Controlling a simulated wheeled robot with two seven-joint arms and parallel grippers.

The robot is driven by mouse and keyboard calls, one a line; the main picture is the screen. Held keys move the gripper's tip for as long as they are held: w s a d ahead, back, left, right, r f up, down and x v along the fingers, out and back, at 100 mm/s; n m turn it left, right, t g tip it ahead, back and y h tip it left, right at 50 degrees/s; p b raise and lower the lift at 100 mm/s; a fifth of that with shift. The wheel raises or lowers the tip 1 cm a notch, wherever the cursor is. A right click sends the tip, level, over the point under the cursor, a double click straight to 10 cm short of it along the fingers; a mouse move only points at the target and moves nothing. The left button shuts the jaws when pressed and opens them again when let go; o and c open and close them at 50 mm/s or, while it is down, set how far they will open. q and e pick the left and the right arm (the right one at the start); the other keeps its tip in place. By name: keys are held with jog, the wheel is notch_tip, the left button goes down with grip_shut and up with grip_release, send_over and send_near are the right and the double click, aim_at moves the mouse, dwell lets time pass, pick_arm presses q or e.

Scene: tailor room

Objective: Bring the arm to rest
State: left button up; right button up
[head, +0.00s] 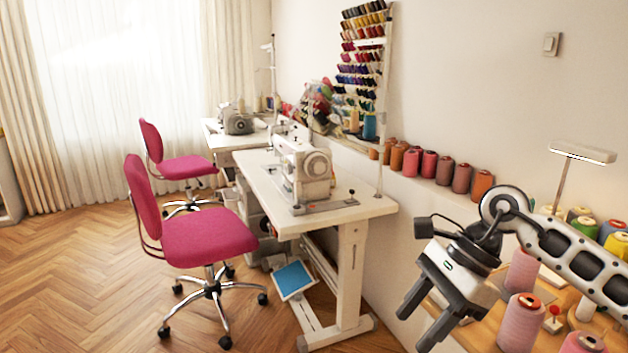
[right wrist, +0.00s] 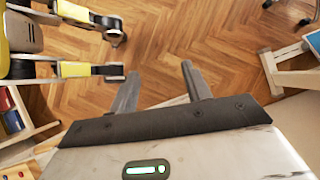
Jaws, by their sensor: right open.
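My right gripper (head: 418,326) is at the lower right of the head view. Its two dark fingers point down and to the left, with a gap between them. It holds nothing. In the right wrist view the open fingers (right wrist: 159,76) stand apart over the wood floor. My right arm comes in from the right edge, above a wooden surface (head: 483,330) with thread cones. My left gripper is in neither view.
Pink cones (head: 521,322) stand close to the right of my gripper. A white sewing table (head: 365,207) bears a sewing machine (head: 303,170). Pink chairs (head: 208,237) stand left of it. Red and orange cones (head: 445,171) line the wall. Floor (head: 70,280) at left is clear.

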jog(key=s+a+r+m+y, duration=0.1)
jog(key=s+a+m+y, duration=0.2)
jog(key=a+m+y, duration=0.35)
jog(key=s+a+r+m+y, duration=0.2)
jog(key=s+a+m+y, duration=0.15)
jog(key=a+y, duration=0.45)
jog(key=w+d+f+m+t+h, duration=0.1)
jog(key=d+f+m+t+h, duration=0.3)
jog(key=m+t, duration=0.85)
jog(key=w+d+f+m+t+h, duration=0.25)
jog(key=m+t+h, duration=0.4)
jog(key=m, duration=1.05)
jog(key=s+d+f+m+g+h, duration=0.3)
jog(key=s+f+m, duration=0.3)
jog(key=f, duration=0.3)
jog(key=s+d+f+m+g+h+p, duration=0.1)
jog(key=s+d+f+m+g+h, duration=0.2)
jog(key=s+f+m, duration=0.4)
notch_tip(320, 180, down, 2)
jog(key=shift+d+f+m+g+h, duration=0.15)
jog(key=shift+d+m+g+h, duration=0.25)
jog(key=shift+m, duration=0.45)
jog(key=shift+w, duration=0.1)
